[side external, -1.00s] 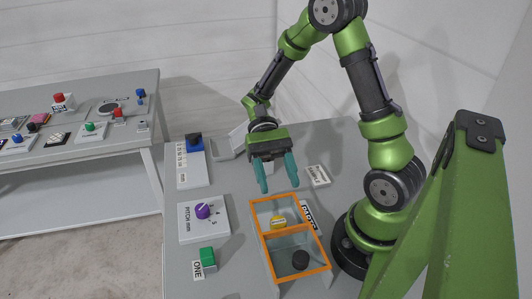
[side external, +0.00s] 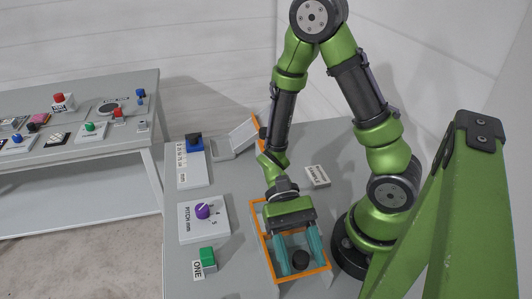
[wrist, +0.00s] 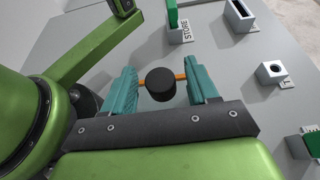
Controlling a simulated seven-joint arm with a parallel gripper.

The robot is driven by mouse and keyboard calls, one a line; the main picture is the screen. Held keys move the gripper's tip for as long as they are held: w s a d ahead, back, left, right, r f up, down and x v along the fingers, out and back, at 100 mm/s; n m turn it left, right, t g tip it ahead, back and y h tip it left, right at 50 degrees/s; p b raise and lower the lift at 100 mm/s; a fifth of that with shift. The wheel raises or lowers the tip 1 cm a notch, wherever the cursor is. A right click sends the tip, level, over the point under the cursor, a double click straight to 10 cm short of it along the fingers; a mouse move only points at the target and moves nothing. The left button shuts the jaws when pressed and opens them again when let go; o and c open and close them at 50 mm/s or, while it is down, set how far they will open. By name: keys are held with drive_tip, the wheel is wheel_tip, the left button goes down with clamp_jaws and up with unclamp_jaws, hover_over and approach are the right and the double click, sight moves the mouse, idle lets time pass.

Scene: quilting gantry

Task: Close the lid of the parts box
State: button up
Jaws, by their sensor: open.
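An orange-rimmed, two-compartment box (side external: 261,244) stands at the table's front right in the side view. My gripper (side external: 301,269) points down over this compartment, open. In the wrist view the black piece (wrist: 160,84) is between my fingers (wrist: 163,90), with gaps either side and an orange bar behind. Behind my forearm, a pale tilted panel (side external: 243,134) with an orange edge (side external: 256,125) stands up from a grey tray; it looks like a raised lid.
A purple dial on a "PITCH mm" plate (side external: 187,222) and a green block (side external: 207,255) lie left of the box. A blue-and-white slider unit (side external: 193,173) stands farther back. A "SAMPLE" tag (side external: 318,176) lies right.

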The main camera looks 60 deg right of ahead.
drive_tip(key=shift+s+a+f, duration=0.1)
drive_tip(key=shift+s+a, duration=0.05)
drive_tip(key=shift+s, duration=0.05)
clamp_jaws()
drive_tip(key=w+d, duration=0.7)
drive_tip(key=shift+w+d, duration=0.35)
drive_tip(key=shift+w, duration=0.05)
unclamp_jaws()
